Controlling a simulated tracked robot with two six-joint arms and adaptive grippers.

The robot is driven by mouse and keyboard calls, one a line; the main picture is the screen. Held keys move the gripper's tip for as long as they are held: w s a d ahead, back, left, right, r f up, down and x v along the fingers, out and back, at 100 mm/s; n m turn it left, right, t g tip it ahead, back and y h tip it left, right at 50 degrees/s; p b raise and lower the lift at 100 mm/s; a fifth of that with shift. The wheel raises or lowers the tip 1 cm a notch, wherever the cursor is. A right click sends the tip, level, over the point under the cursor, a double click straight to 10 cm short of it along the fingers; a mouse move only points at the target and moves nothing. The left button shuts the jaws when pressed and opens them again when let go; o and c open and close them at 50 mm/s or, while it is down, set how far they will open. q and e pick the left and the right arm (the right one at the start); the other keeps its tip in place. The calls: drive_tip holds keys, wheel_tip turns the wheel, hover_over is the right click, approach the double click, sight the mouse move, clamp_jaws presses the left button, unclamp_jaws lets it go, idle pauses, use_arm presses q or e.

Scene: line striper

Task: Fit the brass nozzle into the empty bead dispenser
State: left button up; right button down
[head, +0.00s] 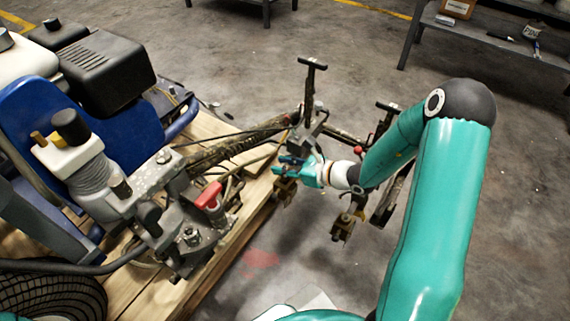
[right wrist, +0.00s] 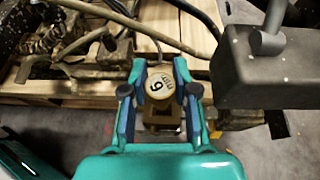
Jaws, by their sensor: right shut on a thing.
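My right gripper (head: 291,171) is shut beside the striper's side arm. In the right wrist view its fingers (right wrist: 161,88) close from both sides on a round, brass-coloured piece with a dark number on its face, which I take to be the brass nozzle (right wrist: 160,82). A brass-coloured bracket (right wrist: 164,122) shows just below the piece; I cannot tell whether they touch. In the head view one brass dispenser bracket (head: 285,190) hangs under the gripper and another (head: 342,228) hangs to its right. I cannot tell which is empty. My left gripper is out of view.
The line striper with its black engine (head: 108,72) and red-handled valve (head: 209,196) stands on a wooden pallet (head: 240,232) at left. An upright T-handle (head: 312,85) rises close behind my gripper. A grey shelf (head: 490,38) stands at the back right. Open concrete floor lies between.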

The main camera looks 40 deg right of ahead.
drive_tip(key=shift+f+b, duration=0.75)
drive_tip(key=shift+f, duration=0.1)
idle(0.4)
drive_tip(key=shift+d+f, duration=0.1)
drive_tip(key=shift+f, duration=1.4)
idle(0.5)
drive_tip(key=c, duration=0.5)
unclamp_jaws()
drive_tip(key=shift+s+d, duration=0.1)
drive_tip(key=shift+d, duration=0.05)
